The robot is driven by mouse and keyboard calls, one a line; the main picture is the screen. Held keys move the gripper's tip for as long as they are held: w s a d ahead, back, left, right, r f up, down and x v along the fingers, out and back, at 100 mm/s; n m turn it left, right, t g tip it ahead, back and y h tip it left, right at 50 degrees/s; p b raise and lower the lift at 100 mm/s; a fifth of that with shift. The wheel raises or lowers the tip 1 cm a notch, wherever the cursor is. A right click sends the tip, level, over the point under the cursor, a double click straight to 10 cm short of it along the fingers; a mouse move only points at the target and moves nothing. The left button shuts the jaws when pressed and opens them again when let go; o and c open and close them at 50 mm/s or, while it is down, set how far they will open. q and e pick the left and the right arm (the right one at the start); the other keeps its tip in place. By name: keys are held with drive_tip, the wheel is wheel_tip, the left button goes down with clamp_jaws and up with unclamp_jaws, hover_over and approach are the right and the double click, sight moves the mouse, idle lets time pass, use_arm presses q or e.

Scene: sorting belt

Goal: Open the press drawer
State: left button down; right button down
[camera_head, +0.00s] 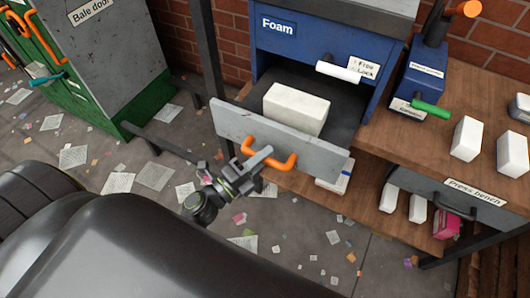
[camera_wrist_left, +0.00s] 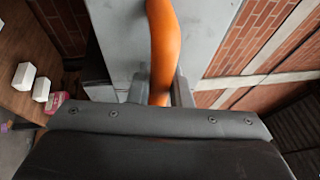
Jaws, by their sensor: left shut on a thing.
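The press drawer (camera_head: 228,122) has a grey front panel and stands pulled out from the blue Foam press (camera_head: 278,45). A white block (camera_head: 297,108) lies inside it. The orange handle (camera_head: 285,161) is on the drawer's front. My left gripper (camera_head: 258,160) is shut on this handle, near its left part. In the left wrist view the orange handle (camera_wrist_left: 162,45) runs between the two fingers of my left gripper (camera_wrist_left: 161,92). The fingertips partly hide the handle. My right gripper is not in view.
The wooden press bench (camera_head: 400,150) at right holds white blocks (camera_head: 466,138) and a blue device with a green handle (camera_head: 431,108). A white press lever (camera_head: 338,72) sits above the drawer. A green and grey baler (camera_head: 85,65) stands at left. Paper scraps litter the floor.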

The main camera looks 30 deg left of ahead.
use_arm(q)
drive_tip(key=c, duration=1.3)
unclamp_jaws()
drive_tip(key=b+v, duration=0.5)
drive_tip(key=v, duration=1.2)
drive_tip(key=shift+s+a+b, duration=0.1)
drive_tip(key=shift+s+b, duration=0.1)
drive_tip(key=shift+b, duration=0.2)
